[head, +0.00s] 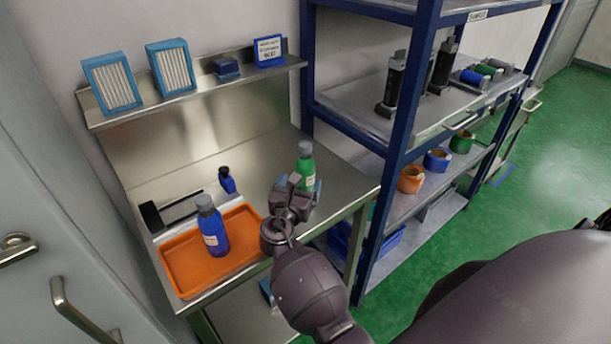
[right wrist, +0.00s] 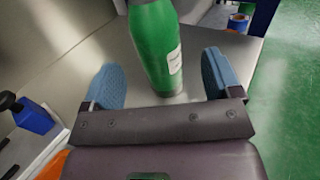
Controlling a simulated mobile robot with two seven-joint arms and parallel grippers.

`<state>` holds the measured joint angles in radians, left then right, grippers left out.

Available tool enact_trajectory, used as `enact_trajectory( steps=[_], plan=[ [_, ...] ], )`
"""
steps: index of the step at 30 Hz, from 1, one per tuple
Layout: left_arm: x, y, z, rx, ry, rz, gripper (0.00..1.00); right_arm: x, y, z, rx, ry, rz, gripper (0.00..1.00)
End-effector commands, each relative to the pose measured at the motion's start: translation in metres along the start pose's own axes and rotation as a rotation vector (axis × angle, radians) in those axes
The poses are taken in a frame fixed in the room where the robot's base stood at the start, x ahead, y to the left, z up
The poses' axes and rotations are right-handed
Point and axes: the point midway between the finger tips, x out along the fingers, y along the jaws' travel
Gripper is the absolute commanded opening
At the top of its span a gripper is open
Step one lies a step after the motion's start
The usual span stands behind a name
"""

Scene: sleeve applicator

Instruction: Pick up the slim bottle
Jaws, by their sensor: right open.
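A slim green bottle (head: 304,164) with a grey-green cap and a white label stands upright on the steel bench near its right end. My right gripper (head: 303,188) is at this bottle, with its fingers open. In the right wrist view the green bottle (right wrist: 155,45) stands between the two blue finger pads (right wrist: 165,78), with a gap visible on each side. A blue bottle (head: 212,230) with a grey cap stands in the orange tray (head: 181,273). A small blue bottle (head: 227,180) with a black cap stands behind the tray. My left gripper is not in view.
The steel bench (head: 262,160) is clear behind the green bottle. A dark fixture (head: 170,211) lies behind the tray. A wall shelf (head: 205,86) holds blue-framed filters. A blue-framed rack (head: 395,150) with tools and tape rolls stands close to the right.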

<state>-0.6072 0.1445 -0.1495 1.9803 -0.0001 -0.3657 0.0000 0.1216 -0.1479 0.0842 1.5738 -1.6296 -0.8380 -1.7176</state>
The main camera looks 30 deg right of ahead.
Motion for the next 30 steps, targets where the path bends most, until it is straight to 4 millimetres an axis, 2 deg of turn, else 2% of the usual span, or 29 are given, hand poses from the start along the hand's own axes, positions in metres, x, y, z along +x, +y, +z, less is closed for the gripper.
enact_trajectory(
  steps=[7, 17, 26, 30],
  plan=[
    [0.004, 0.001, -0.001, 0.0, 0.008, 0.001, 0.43, 0.015, 0.001, 0.001, 0.002, 0.0, -0.001, 0.84],
    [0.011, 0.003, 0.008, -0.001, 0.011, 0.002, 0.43, 0.056, 0.003, 0.004, 0.003, 0.0, 0.0, 0.84],
    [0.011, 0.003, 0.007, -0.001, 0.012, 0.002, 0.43, 0.061, 0.003, 0.005, 0.002, 0.001, 0.0, 0.84],
    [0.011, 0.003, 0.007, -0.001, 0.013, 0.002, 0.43, 0.061, 0.003, 0.005, 0.002, 0.001, 0.0, 0.66]
  ],
)
